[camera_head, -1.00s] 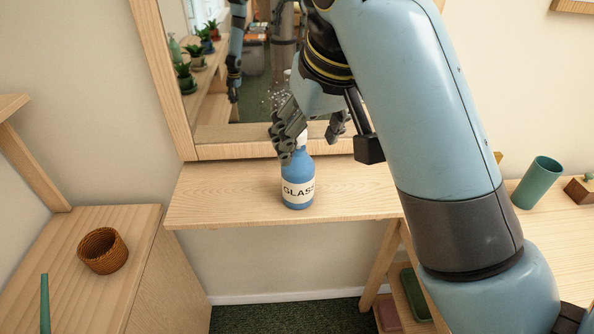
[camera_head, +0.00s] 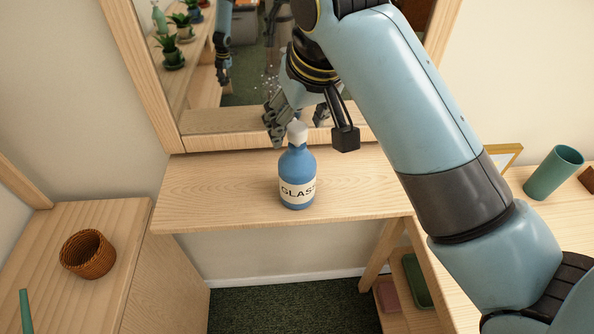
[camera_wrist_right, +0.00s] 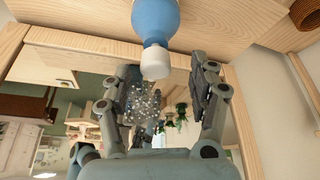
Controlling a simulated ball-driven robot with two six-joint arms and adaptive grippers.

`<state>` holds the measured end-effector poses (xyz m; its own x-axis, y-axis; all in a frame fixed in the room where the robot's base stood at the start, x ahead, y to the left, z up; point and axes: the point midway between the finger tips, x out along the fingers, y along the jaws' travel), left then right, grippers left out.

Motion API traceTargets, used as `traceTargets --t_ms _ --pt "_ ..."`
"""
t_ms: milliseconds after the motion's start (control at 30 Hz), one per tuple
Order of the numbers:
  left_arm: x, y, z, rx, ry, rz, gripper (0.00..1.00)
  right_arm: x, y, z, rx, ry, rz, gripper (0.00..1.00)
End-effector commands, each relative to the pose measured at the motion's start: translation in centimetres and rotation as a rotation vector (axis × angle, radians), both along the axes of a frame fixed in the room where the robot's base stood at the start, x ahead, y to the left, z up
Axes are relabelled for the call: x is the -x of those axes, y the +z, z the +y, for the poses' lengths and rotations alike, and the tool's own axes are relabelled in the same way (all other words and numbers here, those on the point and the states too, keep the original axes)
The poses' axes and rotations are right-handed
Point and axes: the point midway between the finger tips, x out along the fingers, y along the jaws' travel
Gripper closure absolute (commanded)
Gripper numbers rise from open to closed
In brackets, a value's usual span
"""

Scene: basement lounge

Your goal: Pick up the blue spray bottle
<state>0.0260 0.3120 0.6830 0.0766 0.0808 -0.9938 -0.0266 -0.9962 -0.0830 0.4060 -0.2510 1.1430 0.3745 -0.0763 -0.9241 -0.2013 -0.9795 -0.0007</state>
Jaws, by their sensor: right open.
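The blue spray bottle (camera_head: 297,171) stands upright on a wooden shelf (camera_head: 215,187) below a mirror. It has a white top and a cream label reading "GLASS". My right gripper (camera_head: 298,116) is open and empty, by the bottle's white top on its mirror side. In the right wrist view the bottle (camera_wrist_right: 155,20) points its white top toward the space between the two open fingers (camera_wrist_right: 168,75). I cannot tell whether a finger touches the top. My left gripper itself is not in view; an arm shows only as a reflection in the mirror.
The wood-framed mirror (camera_head: 240,85) with pale specks rises right behind the shelf. A woven basket (camera_head: 88,254) sits on the left cabinet. A green cup (camera_head: 553,173) stands on the right surface. The shelf is bare on both sides of the bottle.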

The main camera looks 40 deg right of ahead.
Motion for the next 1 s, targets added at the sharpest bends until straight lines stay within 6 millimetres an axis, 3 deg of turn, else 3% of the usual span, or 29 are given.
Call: traceTargets --t_ms 300,567,1000 --pt "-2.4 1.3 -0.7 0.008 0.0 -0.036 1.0 -1.2 -4.0 -0.8 0.0 0.0 0.003 0.4" --pt "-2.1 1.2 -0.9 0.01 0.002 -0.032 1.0 -1.4 -4.3 -0.8 -0.001 -0.001 0.001 0.41" --pt "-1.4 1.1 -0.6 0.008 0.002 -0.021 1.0 -1.4 -4.2 -0.8 0.0 0.0 0.001 0.98"
